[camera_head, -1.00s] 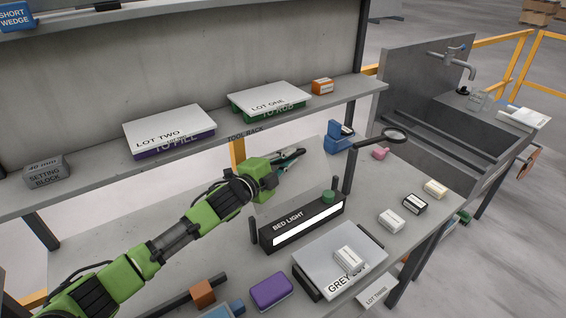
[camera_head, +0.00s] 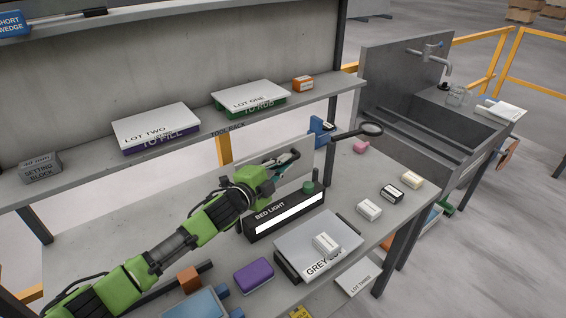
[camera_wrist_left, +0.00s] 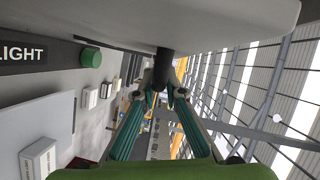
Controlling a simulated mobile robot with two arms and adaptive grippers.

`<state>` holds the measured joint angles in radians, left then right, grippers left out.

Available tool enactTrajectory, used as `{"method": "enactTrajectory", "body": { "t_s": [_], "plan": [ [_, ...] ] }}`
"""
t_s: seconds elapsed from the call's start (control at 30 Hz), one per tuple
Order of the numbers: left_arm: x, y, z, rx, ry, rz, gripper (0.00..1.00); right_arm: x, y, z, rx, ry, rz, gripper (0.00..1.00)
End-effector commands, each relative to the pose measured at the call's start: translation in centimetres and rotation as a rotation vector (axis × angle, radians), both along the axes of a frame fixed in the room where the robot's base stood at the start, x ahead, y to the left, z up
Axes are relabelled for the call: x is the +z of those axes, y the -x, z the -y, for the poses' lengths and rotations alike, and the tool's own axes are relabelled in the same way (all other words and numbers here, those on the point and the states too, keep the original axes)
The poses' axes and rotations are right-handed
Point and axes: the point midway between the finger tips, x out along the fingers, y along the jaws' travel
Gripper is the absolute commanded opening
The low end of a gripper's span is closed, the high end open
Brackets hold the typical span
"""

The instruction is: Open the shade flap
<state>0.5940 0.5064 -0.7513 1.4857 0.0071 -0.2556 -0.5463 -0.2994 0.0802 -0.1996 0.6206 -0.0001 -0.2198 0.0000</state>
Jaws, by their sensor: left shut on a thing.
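The shade flap is a pale grey panel (camera_head: 292,180) just behind the black BED LIGHT bar (camera_head: 286,216) in the head view. In the left wrist view its slab (camera_wrist_left: 200,22) fills the top, with a dark knob or peg (camera_wrist_left: 162,66) sticking out from it. My left gripper (camera_head: 287,158) is at the flap's upper part, and its teal fingers (camera_wrist_left: 162,95) are shut on the dark peg. The arm hides part of the flap, and its exact tilt is hard to tell. My right gripper is not in view.
The grey slab (camera_head: 300,243), purple block (camera_head: 254,275) and small boxes lie in front.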

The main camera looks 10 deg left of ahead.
Motion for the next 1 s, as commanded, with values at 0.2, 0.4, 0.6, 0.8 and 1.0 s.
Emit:
{"method": "enactTrajectory", "body": {
  "t_s": [0.2,0.4,0.6,0.8,1.0],
  "plan": [
    [-0.7,0.1,0.0,0.002,-0.002,-0.012,0.0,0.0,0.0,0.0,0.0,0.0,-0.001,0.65],
    [-0.8,0.1,-0.1,0.003,-0.003,-0.014,0.0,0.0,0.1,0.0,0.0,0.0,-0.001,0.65],
    [-0.7,0.1,-0.1,0.004,-0.004,-0.012,0.18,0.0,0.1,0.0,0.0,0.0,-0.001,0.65],
    [-0.5,0.1,-0.1,0.004,-0.003,-0.009,0.18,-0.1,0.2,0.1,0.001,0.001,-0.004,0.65],
    [-0.3,1.3,-0.6,0.002,-0.002,-0.007,0.18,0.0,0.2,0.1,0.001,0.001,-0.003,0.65]
  ]
}}
